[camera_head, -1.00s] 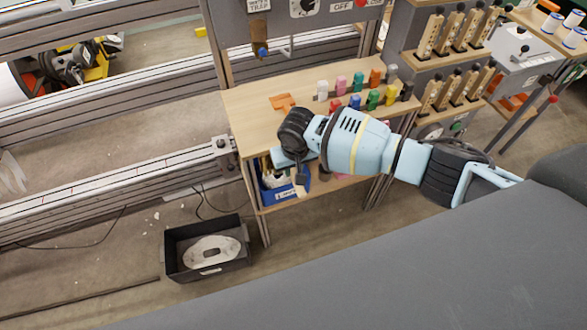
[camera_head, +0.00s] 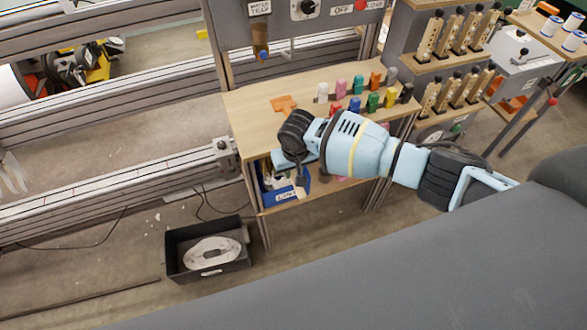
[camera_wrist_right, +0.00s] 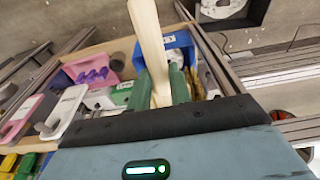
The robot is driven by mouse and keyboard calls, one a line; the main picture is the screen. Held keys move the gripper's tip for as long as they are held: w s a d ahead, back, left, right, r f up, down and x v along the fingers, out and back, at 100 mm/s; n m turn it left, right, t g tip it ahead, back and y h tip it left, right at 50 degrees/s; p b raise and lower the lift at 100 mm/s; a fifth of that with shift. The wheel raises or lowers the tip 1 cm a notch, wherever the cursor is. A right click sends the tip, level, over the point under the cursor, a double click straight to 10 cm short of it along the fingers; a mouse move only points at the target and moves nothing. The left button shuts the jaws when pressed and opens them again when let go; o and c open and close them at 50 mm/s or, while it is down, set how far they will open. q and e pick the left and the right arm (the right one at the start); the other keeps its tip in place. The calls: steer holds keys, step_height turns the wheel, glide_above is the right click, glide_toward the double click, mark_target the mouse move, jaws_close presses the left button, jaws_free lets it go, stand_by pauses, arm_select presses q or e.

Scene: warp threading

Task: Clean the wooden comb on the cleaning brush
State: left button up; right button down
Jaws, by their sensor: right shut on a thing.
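My right gripper (camera_head: 300,178) hangs at the front left of the wooden table, in front of its lower shelf. In the right wrist view, its two green fingers (camera_wrist_right: 160,88) are shut on a pale wooden piece (camera_wrist_right: 149,38), seemingly the wooden comb, which sticks out beyond them. Its teeth cannot be made out. In the head view only a small pale bit of it shows below the gripper. I cannot single out the cleaning brush in these frames. My left gripper is not in view.
A blue bin (camera_head: 291,196) with items in it sits on the lower shelf by the gripper. The tabletop (camera_head: 255,115) holds an orange tool (camera_head: 284,104) and several coloured pieces. A black crate (camera_head: 176,240) stands on the floor at left.

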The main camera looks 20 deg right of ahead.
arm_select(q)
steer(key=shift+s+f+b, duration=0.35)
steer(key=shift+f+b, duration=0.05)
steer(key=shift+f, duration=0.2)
arm_select(e)
steer(key=shift+f, duration=1.65)
steer(key=shift+f, duration=0.3)
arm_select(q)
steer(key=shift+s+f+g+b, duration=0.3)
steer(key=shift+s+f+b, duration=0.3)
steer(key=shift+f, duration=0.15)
arm_select(e)
step_height(320, 180, down, 3)
steer(key=shift+r, duration=0.1)
